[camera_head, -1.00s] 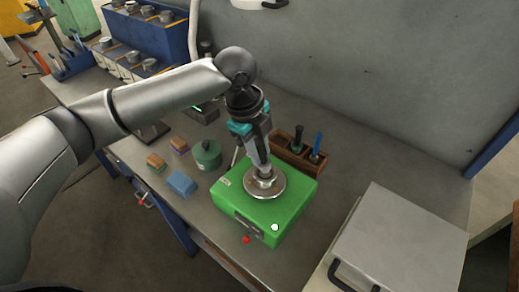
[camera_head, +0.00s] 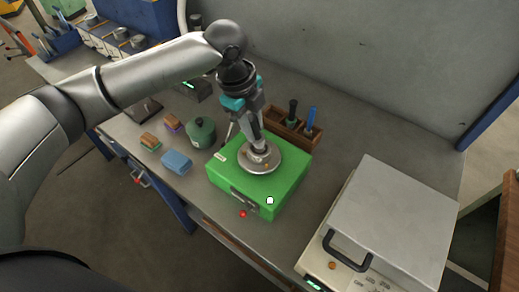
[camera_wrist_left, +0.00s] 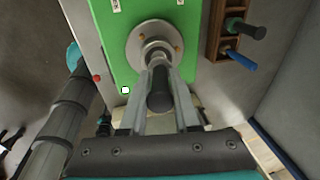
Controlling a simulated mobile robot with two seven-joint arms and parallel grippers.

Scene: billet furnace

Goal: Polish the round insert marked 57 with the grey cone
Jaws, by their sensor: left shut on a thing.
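A round metal insert (camera_head: 248,165) sits on top of a green box (camera_head: 283,190) on the bench; its number is not legible. It also shows in the wrist view (camera_wrist_left: 136,48). My left gripper (camera_head: 257,146) is over the insert, pointing down. In the wrist view, its fingers are shut on a tool with a dark rounded handle (camera_wrist_left: 159,95). The tool's grey metal end (camera_wrist_left: 157,52) is at the insert's middle and seems to touch it. I take this to be the grey cone; its tip is hidden. Teal and dark arm parts at the wrist view's left look like my right arm; its fingers cannot be made out.
A wooden rack (camera_head: 272,126) with upright handled tools stands behind the box. A green round container (camera_head: 200,134), a blue block (camera_head: 176,161) and brown-topped blocks (camera_head: 150,141) lie to the left. A lidded grey device (camera_head: 395,215) stands at the right.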

